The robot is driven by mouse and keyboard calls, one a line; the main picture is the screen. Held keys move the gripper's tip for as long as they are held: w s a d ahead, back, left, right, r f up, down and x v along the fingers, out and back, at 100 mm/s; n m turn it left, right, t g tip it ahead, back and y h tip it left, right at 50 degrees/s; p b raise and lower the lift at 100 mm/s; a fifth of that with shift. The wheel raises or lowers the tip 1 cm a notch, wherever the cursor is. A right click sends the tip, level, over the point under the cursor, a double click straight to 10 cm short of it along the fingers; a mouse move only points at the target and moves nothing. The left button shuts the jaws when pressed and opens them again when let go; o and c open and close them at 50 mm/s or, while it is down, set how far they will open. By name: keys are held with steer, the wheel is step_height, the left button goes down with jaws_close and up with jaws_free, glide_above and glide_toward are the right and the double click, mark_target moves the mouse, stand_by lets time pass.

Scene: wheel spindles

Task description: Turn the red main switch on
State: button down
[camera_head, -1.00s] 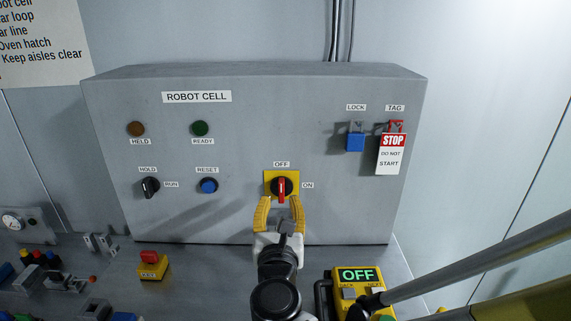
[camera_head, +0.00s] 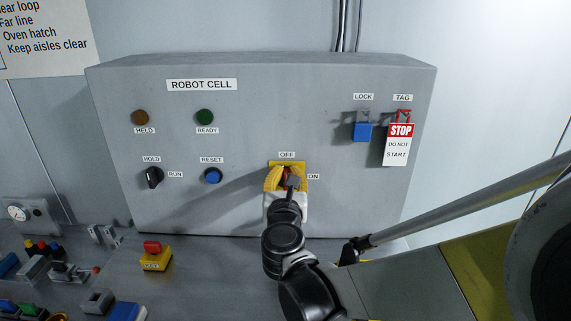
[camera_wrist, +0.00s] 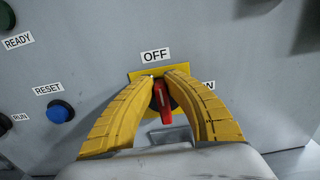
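The red main switch (camera_wrist: 162,98) sits on a yellow plate (camera_wrist: 143,72) on the grey panel, with OFF above it and ON to its right. In the wrist view its red handle is close to upright, leaning slightly, with its upper end toward OFF. My gripper (camera_wrist: 165,82) has its two yellow fingers on either side of the switch, with the handle between them. A gap shows beside the handle, so the fingers look apart; contact is hard to tell. In the head view my gripper (camera_head: 287,178) covers most of the switch.
The ROBOT CELL panel (camera_head: 240,130) carries a HOLD/RUN knob (camera_head: 153,177), a blue RESET button (camera_head: 213,175), a blue lock (camera_head: 362,131) and a red STOP tag (camera_head: 400,145).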

steer(key=shift+m, duration=0.3)
steer(key=shift+d+f+m+b, duration=0.35)
steer(key=shift+d+f+m, duration=0.1)
steer(key=shift+m, duration=2.4)
steer(key=shift+d+f+m+b, duration=0.3)
steer(key=shift+d+f+m, duration=0.2)
steer(key=shift+m, duration=2.4)
steer(key=shift+d+f+m+b, duration=0.35)
steer(key=shift+d+f+m, duration=0.1)
steer(key=shift+m, duration=2.4)
steer(key=c, duration=1.4)
jaws_free()
steer(key=shift+s, duration=0.1)
